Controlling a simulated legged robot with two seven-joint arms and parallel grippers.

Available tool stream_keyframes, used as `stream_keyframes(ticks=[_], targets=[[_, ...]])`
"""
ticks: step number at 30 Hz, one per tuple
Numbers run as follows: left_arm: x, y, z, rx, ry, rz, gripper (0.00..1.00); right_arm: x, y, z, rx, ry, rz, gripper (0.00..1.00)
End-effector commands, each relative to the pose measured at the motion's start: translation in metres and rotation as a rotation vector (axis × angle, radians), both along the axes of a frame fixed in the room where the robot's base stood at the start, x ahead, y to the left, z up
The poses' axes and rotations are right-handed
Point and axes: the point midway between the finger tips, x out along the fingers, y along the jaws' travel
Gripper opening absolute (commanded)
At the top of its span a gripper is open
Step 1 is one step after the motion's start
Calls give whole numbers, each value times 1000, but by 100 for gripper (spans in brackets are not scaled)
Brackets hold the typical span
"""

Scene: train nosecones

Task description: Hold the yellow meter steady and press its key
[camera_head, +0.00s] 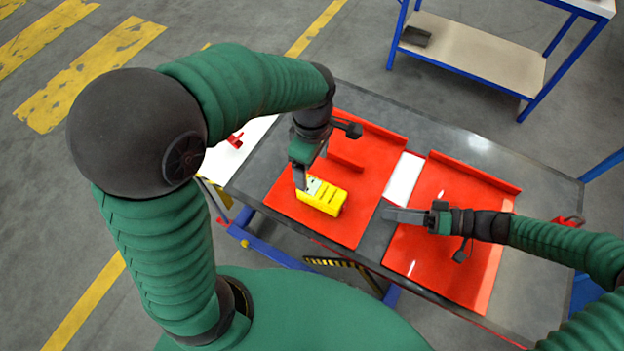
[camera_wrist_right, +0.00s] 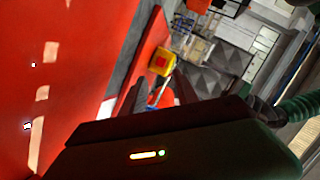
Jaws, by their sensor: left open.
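The yellow meter (camera_head: 325,198) lies on the left red mat in the head view, with a pale display area at its left end. My left gripper (camera_head: 300,178) points down at that end, with a finger overlapping the display area. Its jaws are open; whether it touches the meter cannot be told. The key cannot be made out. My right gripper (camera_head: 388,214) points left, to the right of the meter and apart from it. In the right wrist view its fingers (camera_wrist_right: 158,92) stand apart with nothing between them. A yellow box with a red face (camera_wrist_right: 162,62) shows beyond; I cannot tell whether it is the meter.
The left red mat (camera_head: 350,228) and right red mat (camera_head: 430,262) lie on a dark grey table (camera_head: 490,150). A white sheet (camera_head: 404,178) lies between them. A low red ridge (camera_head: 345,162) stands behind the meter. A blue-framed shelf (camera_head: 475,55) is at the back right.

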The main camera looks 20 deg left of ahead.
Motion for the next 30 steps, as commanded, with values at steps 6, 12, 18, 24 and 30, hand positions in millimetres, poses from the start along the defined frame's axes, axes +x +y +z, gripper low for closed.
stream_keyframes(ticks=[6, 12, 18, 24, 30], targets=[[-2, 0, -54, 0, 5, -3, 80, -1, 0, 0, 0, -1, 0, 36], [-2, 0, -97, 0, 2, -3, 80, -1, 0, 0, 0, -1, 0, 36], [-1, 0, -116, -1, -1, -2, 80, -1, 0, 0, 0, -1, 0, 36], [-1, 0, -117, -1, -3, -2, 80, -1, 0, 1, 0, -1, 0, 36], [-1, 0, -117, 0, -3, -2, 62, -1, 0, 0, 0, -1, 0, 36]])
